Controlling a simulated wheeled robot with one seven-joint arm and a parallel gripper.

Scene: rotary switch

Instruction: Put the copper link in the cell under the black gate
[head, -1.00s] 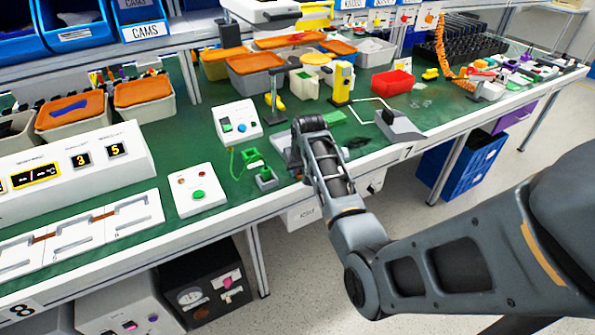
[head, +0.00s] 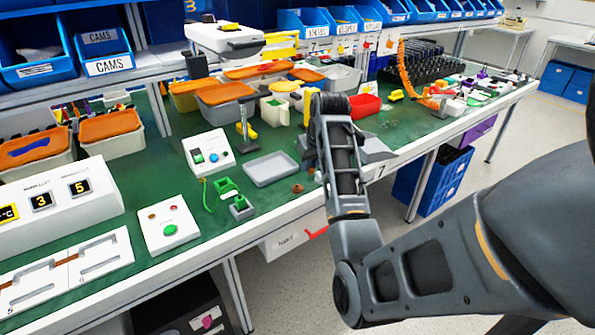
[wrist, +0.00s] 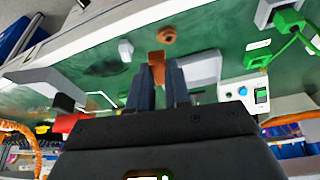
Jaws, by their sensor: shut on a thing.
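In the wrist view my gripper (wrist: 161,78) is shut on a small copper-brown piece, seemingly the copper link (wrist: 156,60), at the fingertips. In the head view my forearm hides the fingers and most of what they hold. A white panel (head: 125,262) at the lower left has shallow cells, with copper strips between neighbouring cells. The picture's left edge cuts this panel off. I cannot make out a black gate in either view. My gripper is well to the right of the panel, near the bench's front edge.
An empty grey tray (head: 272,168) and a small round copper-coloured part (head: 298,188) lie left of my forearm. Between them and the panel stand green parts (head: 240,206) and a green-button box (head: 168,232). A white display box (head: 62,206) stands behind the panel.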

